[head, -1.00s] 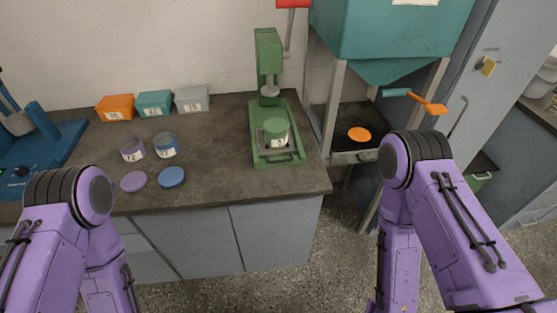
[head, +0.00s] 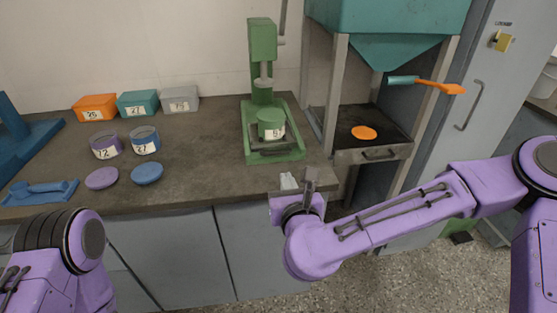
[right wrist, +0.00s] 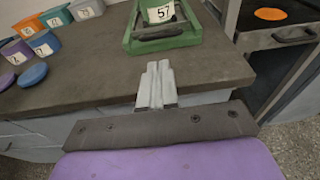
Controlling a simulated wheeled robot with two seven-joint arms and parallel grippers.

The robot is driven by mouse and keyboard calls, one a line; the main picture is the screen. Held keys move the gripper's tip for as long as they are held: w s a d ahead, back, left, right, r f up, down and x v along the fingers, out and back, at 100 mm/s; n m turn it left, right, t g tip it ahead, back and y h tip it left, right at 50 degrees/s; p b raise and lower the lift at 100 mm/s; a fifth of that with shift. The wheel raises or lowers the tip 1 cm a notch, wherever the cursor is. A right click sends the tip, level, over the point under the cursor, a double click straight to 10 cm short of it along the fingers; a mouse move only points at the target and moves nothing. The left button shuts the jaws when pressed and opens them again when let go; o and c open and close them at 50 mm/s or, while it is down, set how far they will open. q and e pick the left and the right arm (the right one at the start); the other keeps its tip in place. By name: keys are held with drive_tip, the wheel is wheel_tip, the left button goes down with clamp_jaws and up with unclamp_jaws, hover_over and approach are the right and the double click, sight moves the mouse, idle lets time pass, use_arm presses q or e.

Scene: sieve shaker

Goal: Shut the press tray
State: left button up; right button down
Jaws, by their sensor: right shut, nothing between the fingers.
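The green press (head: 262,45) stands near the right end of the counter. Its tray (head: 262,150) is at the front of the green base, with a dark handle facing me. A green pot with a white label (head: 270,118) sits on the tray, forward of the press ram. The tray front with its handle also shows in the right wrist view (right wrist: 160,35). My right gripper (head: 288,181) is shut and empty at the counter's front edge, in front of the tray and apart from it. Its closed fingers show in the right wrist view (right wrist: 156,72). My left gripper is out of view.
On the counter's left are labelled bins in orange (head: 95,107), teal (head: 137,103) and grey (head: 180,98), two labelled pots and two loose lids. Right of the counter stands a teal hopper (head: 385,20) over a drawer with an orange disc (head: 364,132).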

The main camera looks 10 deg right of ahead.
sight(277, 154)
drive_tip(key=w, duration=0.4)
drive_tip(key=w+f+p, duration=0.1)
drive_tip(key=w, duration=0.2)
drive_tip(key=w+f, duration=0.1)
drive_tip(key=w, duration=0.3)
drive_tip(key=shift+w+f, duration=0.2)
drive_tip(key=shift+w, duration=0.15)
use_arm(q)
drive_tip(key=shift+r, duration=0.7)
